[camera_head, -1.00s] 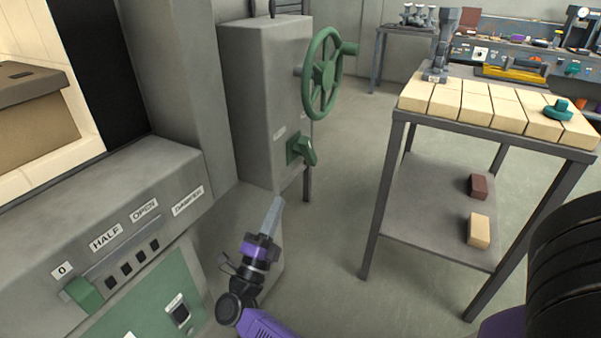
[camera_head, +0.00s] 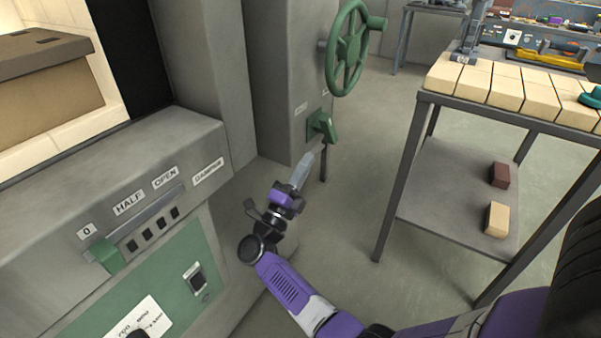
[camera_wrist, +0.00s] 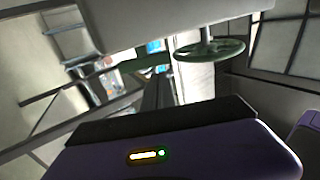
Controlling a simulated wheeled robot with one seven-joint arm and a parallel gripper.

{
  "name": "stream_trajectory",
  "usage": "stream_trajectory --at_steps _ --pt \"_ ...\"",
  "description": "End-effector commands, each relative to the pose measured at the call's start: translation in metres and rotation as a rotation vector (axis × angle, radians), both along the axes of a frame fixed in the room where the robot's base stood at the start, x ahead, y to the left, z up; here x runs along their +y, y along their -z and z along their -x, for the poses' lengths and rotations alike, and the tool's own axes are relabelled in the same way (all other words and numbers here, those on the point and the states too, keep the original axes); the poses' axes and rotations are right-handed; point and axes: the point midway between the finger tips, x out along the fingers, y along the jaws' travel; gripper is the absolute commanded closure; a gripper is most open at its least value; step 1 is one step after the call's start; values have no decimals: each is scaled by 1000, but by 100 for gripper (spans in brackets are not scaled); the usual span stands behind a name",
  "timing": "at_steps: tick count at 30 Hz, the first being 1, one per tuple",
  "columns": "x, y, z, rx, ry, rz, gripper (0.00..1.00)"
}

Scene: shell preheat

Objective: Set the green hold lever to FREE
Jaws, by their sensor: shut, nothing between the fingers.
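The green hold lever (camera_head: 322,126) sits on a green plate low on the side of the grey cabinet, below the green handwheel. Its FREE marking cannot be read. My gripper (camera_head: 309,160) is shut and empty, pointing up at the lever from just below it. In the head view the tips look close to the lever; contact cannot be told. In the wrist view my closed fingers (camera_wrist: 158,90) point forward, with a long green part (camera_wrist: 122,65), seemingly the lever, just beyond and to their left.
The green handwheel (camera_head: 347,48) is above the lever; it also shows in the wrist view (camera_wrist: 210,50). The damper panel (camera_head: 130,190) with its green slider (camera_head: 106,254) stands at left. A table with pale blocks (camera_head: 500,87) is at right. Open floor lies between.

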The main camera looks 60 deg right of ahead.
Motion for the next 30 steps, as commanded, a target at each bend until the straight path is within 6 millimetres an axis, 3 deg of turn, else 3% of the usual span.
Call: stream_trajectory --at_steps 6,12,18,30 --pt "-38 -23 4 -2 3 1 100" --pt "-62 -36 5 -1 2 0 100" --pt "-72 -42 6 0 0 0 100" --pt "-73 -43 6 0 -1 -2 100"
